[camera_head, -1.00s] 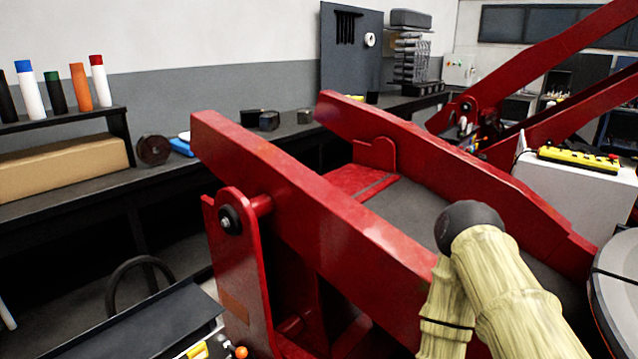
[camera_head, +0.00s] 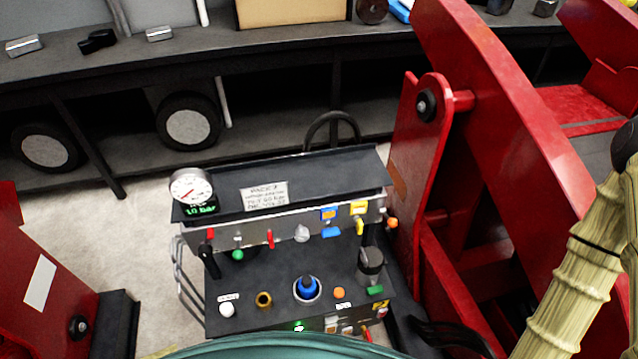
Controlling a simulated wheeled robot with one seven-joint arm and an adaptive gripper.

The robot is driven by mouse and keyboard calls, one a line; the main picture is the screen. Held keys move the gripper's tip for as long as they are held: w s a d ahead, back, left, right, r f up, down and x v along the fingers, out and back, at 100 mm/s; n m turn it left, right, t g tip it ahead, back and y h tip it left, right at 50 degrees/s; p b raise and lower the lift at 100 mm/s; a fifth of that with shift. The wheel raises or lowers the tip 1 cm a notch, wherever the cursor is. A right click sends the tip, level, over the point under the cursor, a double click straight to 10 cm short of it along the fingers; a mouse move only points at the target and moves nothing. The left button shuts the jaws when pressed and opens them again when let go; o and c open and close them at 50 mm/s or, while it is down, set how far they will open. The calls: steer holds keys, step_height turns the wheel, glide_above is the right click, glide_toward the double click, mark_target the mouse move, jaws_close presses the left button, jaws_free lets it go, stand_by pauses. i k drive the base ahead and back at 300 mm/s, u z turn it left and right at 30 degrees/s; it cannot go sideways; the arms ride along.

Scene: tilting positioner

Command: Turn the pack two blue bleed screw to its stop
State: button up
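A dark control panel (camera_head: 250,275) stands low in the middle of the head view. On it a blue knob (camera_head: 307,287) sits in a pale round collar. I cannot tell which blue part is the pack two bleed screw; no label is readable enough. My sleeved arm shows at the right edge, but my gripper is out of view.
A round gauge (camera_head: 191,188) with a green display reading about 1.0 bar stands at the panel's left corner. A red lift frame (camera_head: 520,130) rises close to the panel's right. A black lever (camera_head: 208,260) sticks up at the left. A dark bench (camera_head: 220,45) runs behind.

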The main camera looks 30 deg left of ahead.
mark_target(330, 231)
steer(key=u, duration=0.8)
